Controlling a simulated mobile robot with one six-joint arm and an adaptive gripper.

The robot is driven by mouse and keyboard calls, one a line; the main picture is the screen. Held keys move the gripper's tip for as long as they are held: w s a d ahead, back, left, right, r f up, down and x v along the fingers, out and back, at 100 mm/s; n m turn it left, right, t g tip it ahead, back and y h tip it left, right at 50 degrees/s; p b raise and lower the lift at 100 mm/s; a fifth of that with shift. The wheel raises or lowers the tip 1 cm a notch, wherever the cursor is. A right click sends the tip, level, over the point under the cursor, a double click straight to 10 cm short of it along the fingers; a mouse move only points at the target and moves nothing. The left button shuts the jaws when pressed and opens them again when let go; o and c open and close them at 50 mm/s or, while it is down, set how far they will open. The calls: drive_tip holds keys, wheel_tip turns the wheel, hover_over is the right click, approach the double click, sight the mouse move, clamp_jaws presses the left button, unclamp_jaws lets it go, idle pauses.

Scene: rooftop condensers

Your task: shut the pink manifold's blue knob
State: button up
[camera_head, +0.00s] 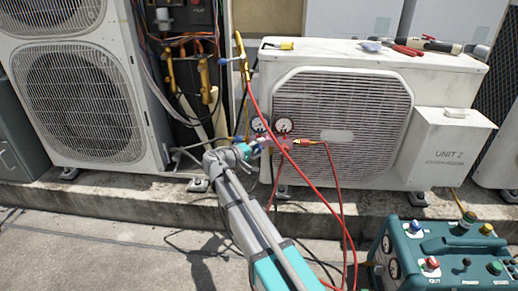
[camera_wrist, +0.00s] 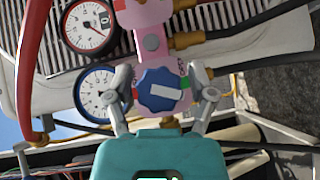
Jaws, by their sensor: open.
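The pink manifold (camera_head: 273,142) hangs in front of the condenser marked Unit 2, below two round gauges. In the wrist view the pink manifold (camera_wrist: 149,14) runs down the middle, with its blue knob (camera_wrist: 160,90) at the lower end. The knob is lobed and has a pale bar across its face. My gripper (camera_wrist: 160,92) is open, with one finger on each side of the knob. I cannot tell whether either finger touches it. In the head view my gripper (camera_head: 248,150) reaches the manifold's left end and largely hides the knob.
A red-rimmed gauge (camera_wrist: 90,25) and a blue-rimmed gauge (camera_wrist: 98,92) sit left of the manifold. A red hose (camera_head: 300,165) loops down past the arm. A teal machine (camera_head: 440,255) stands at lower right. Tools (camera_head: 425,46) lie on the Unit 2 condenser (camera_head: 385,70).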

drive_tip(key=shift+w+d, duration=0.25)
drive_tip(key=shift+d, duration=0.05)
drive_tip(key=c, duration=1)
drive_tip(key=shift+a, duration=0.25)
drive_tip(key=shift+d, duration=0.2)
